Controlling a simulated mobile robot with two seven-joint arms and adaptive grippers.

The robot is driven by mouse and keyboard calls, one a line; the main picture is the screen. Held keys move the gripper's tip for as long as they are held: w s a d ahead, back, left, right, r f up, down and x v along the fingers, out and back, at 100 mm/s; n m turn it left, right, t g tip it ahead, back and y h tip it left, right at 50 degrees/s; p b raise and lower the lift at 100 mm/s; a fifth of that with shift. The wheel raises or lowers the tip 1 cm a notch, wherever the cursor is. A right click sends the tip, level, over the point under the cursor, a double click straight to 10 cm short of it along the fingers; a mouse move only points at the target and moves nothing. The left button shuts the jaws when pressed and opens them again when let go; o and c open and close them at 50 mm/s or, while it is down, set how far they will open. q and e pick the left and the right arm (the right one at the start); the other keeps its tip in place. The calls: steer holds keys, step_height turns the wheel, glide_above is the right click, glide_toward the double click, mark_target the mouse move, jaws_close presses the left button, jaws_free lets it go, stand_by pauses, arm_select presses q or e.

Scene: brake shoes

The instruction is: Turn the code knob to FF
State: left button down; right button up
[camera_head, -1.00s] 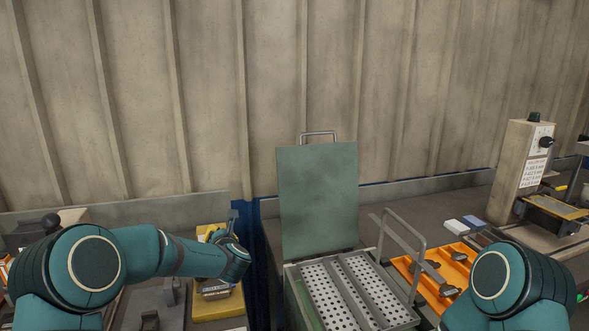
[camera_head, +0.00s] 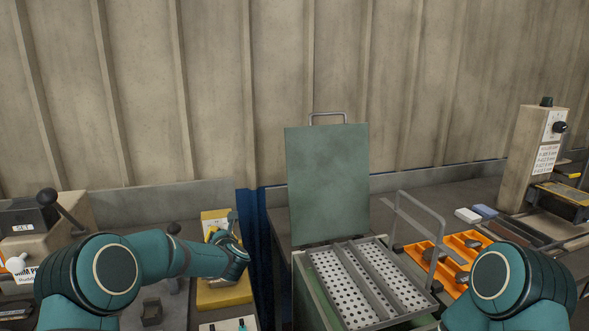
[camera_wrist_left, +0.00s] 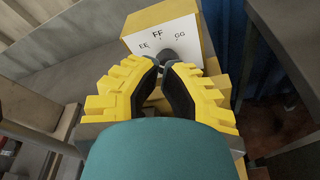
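The yellow code box (camera_head: 225,294) stands on the left bench. Its white dial face (camera_wrist_left: 158,36) shows EE, FF and GG in the left wrist view. The dark code knob (camera_wrist_left: 169,56) sits low on that face, partly hidden by my fingers, and its pointer cannot be made out. My left gripper (camera_wrist_left: 161,70) has its yellow, black-padded fingers at the knob, tips close on either side of it. I cannot tell whether they press on it. In the head view, my left wrist is in front of the yellow box. My right gripper is below the picture.
A green case (camera_head: 329,182) with its lid up and a perforated tray inside stands centre right. An orange tray (camera_head: 463,249) with dark parts lies beside it. A beige machine (camera_head: 533,160) stands far right. A lever machine (camera_head: 60,230) stands at left.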

mark_target(222, 226)
arm_select(q)
steer(key=shift+r+x, duration=0.2)
steer(key=shift+x, duration=0.9)
steer(key=shift+w+a+b, duration=0.1)
steer(key=shift+w+b, duration=0.3)
steer(key=shift+w, duration=0.3)
steer(key=shift+w+a, duration=0.1)
steer(key=shift+w, duration=0.1)
steer(key=shift+f, duration=0.2)
arm_select(e)
steer(key=shift+f, duration=0.25)
arm_select(q)
steer(key=shift+d+f+b, duration=0.15)
steer(key=shift+d+b, duration=0.05)
steer(key=shift+b, duration=0.75)
arm_select(e)
steer(key=shift+w+f, duration=0.15)
steer(key=shift+f, duration=0.55)
arm_select(q)
steer(key=shift+d, duration=0.1)
arm_select(e)
steer(key=shift+f, duration=0.1)
arm_select(q)
steer(key=shift+w+d, duration=0.2)
steer(key=shift+d, duration=0.1)
steer(key=shift+d+f, duration=0.1)
